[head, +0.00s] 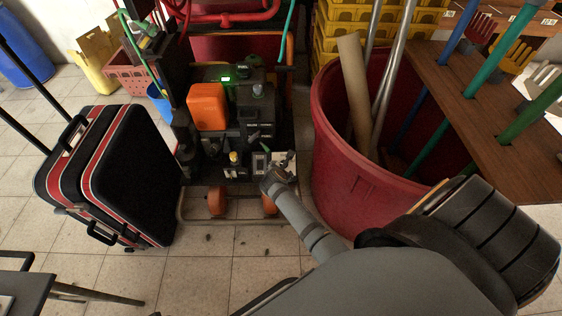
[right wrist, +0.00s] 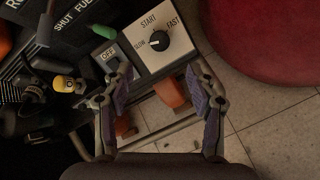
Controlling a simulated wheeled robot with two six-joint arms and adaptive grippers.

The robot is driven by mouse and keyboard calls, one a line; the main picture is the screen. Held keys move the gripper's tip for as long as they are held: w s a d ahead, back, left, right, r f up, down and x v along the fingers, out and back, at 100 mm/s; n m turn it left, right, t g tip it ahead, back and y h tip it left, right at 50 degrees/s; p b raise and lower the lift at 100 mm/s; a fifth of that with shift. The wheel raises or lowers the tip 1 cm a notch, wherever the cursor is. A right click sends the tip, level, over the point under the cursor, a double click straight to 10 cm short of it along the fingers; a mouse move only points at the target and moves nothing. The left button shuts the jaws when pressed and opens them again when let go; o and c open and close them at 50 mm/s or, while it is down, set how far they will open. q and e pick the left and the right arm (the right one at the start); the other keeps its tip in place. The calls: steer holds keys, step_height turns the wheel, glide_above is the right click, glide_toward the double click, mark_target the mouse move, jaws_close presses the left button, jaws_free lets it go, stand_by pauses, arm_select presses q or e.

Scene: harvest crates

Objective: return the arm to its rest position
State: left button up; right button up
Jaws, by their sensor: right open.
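My right arm (head: 310,225) reaches from the lower right of the head view to the front panel of a black machine (head: 228,125). My right gripper (head: 278,172) is at that panel, small in the head view. In the right wrist view the right gripper (right wrist: 160,108) is open, its two fingers apart with nothing between them. Beyond the fingertips is a light plate with a black dial (right wrist: 159,41) marked START, SLOW and FAST. A switch marked OFF (right wrist: 108,56) is left of it. My left gripper is in neither view.
A red tub (head: 365,190) with poles stands right of the machine. A black and red suitcase (head: 110,170) stands left. A wooden rack (head: 480,110) is at the right, and a dark table corner (head: 25,285) is at lower left. Tiled floor (head: 200,275) is open in front.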

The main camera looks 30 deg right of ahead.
steer(key=s+a+f+m+g+y, duration=0.2)
steer(key=s+f+m, duration=0.1)
steer(key=s+m, duration=0.45)
steer(key=s+a+f+m+g+y, duration=0.2)
steer(key=s+f+m, duration=0.1)
steer(key=s+m, duration=0.5)
steer(key=s+a+f+m+g+y, duration=0.15)
steer(key=s+f+m, duration=0.25)
steer(key=s+m, duration=0.45)
arm_select(q)
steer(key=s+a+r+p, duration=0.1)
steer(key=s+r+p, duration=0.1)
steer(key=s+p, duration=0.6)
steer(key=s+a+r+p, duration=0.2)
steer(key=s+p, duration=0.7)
steer(key=p, duration=0.7)
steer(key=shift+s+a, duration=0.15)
arm_select(e)
steer(key=s+d+r, duration=0.1)
steer(key=s+r, duration=0.1)
steer(key=s, duration=0.7)
steer(key=s+d+r+n, duration=0.1)
steer(key=s+r, duration=0.1)
steer(key=s, duration=0.7)
steer(key=shift+s+d+r+n, duration=0.15)
steer(key=shift+s+d+n, duration=0.15)
